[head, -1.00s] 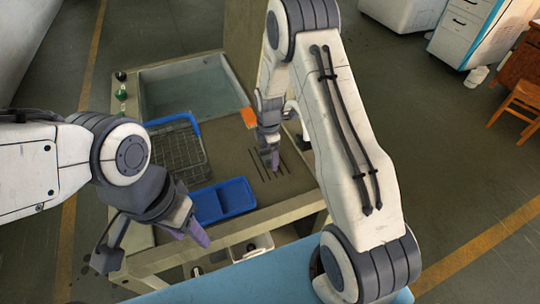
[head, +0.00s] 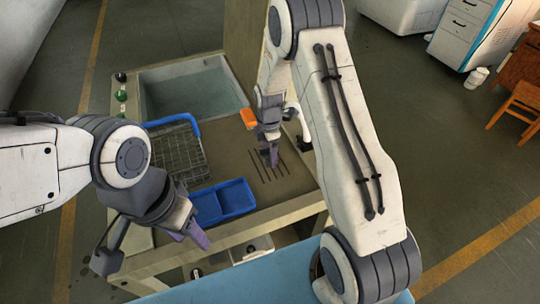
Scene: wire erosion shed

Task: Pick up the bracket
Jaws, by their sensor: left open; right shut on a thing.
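My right gripper (head: 270,157) points down over the dark slotted lines on the worktop. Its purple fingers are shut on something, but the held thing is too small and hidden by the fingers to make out. I cannot clearly see a bracket anywhere in the head view. My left gripper (head: 192,236) is open and empty-looking, in front of the blue two-part tray (head: 249,206) at the worktop's front edge.
The worktop (head: 222,151) has a sunken basin (head: 190,90) at the back. A blue-rimmed wire basket (head: 178,151) stands at left, and an orange block (head: 248,118) lies behind my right gripper. A white item (head: 304,124) stands right of it.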

